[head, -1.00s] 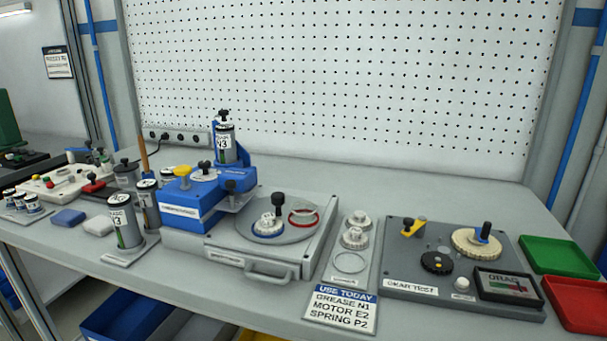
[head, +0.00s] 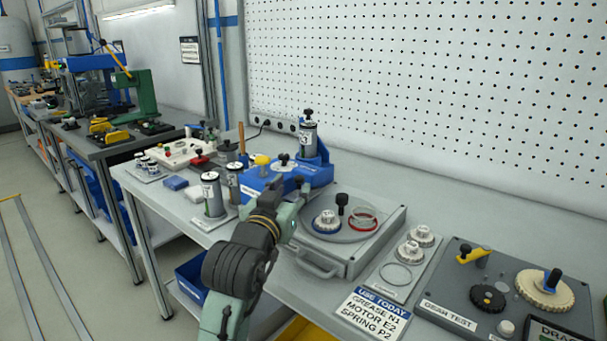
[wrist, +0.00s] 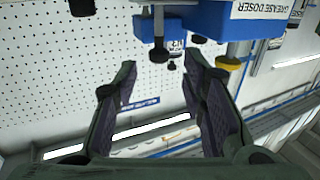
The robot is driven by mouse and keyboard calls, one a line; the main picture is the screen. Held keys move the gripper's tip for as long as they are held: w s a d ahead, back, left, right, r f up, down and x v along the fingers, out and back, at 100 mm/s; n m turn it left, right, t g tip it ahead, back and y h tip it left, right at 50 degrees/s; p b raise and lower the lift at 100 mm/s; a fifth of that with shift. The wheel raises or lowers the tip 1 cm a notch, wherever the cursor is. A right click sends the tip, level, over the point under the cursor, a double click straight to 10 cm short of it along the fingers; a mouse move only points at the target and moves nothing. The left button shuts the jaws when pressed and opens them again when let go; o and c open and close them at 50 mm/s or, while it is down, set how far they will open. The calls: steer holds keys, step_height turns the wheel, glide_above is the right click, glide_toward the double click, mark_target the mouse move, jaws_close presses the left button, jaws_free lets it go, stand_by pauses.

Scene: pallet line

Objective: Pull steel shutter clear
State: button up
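The blue grease doser (head: 318,172) stands on the bench with a labelled grease canister (head: 308,138) on top. It shows upside down along the top of the wrist view (wrist: 262,12). A narrow grey part (wrist: 158,20) with a dark knob hangs there; it looks like the steel shutter, but I cannot be sure. In the head view my arm hides most of the shutter area. My gripper (wrist: 163,75) is open and empty, its two fingers apart, with the dark knob beyond and between the fingertips. Contact is not visible.
The grey turntable unit (head: 385,232) with gears and a red ring stands right of my gripper. The gear test board (head: 450,310) lies farther right. A canister (head: 212,197) stands at the left. The sign (head: 372,315) lies at the bench's front edge.

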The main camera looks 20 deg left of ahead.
mark_target(298, 181)
steer(key=w+p, duration=0.1)
steer(key=w, duration=0.5)
steer(key=shift+a, duration=0.1)
steer(key=shift+c, duration=0.3)
jaws_close()
stand_by(0.4)
